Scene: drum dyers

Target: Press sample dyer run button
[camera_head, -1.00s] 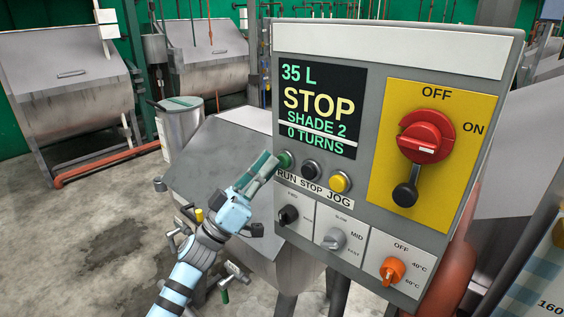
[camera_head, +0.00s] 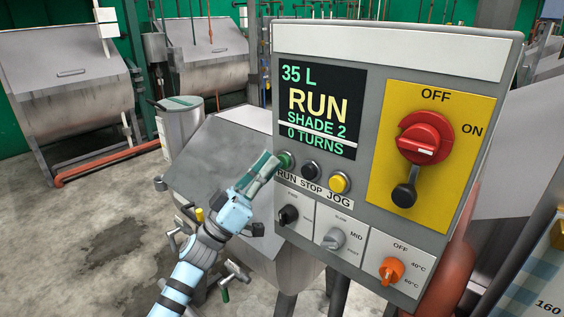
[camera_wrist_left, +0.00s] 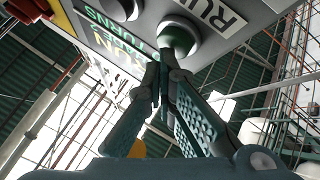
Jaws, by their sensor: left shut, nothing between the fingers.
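The green run button (camera_head: 286,160) is on the grey control panel (camera_head: 265,90), above the RUN label. My left gripper (camera_head: 272,160) is shut and empty, its fingertips at the run button. In the left wrist view the shut fingertips (camera_wrist_left: 163,72) are at the green button (camera_wrist_left: 178,38) and look to be touching it. The display (camera_head: 318,110) reads 35 L, RUN, SHADE 2, 0 TURNS. The dark stop button (camera_head: 312,170) and yellow jog button (camera_head: 340,182) are to the right. My right gripper is not in view.
A red rotary switch (camera_head: 426,138) sits on a yellow plate at the panel's right. Small black, grey and orange knobs (camera_head: 391,271) are below the buttons. A steel drum dyer (camera_head: 215,165) stands behind my left arm. Open concrete floor (camera_head: 80,235) is at the left.

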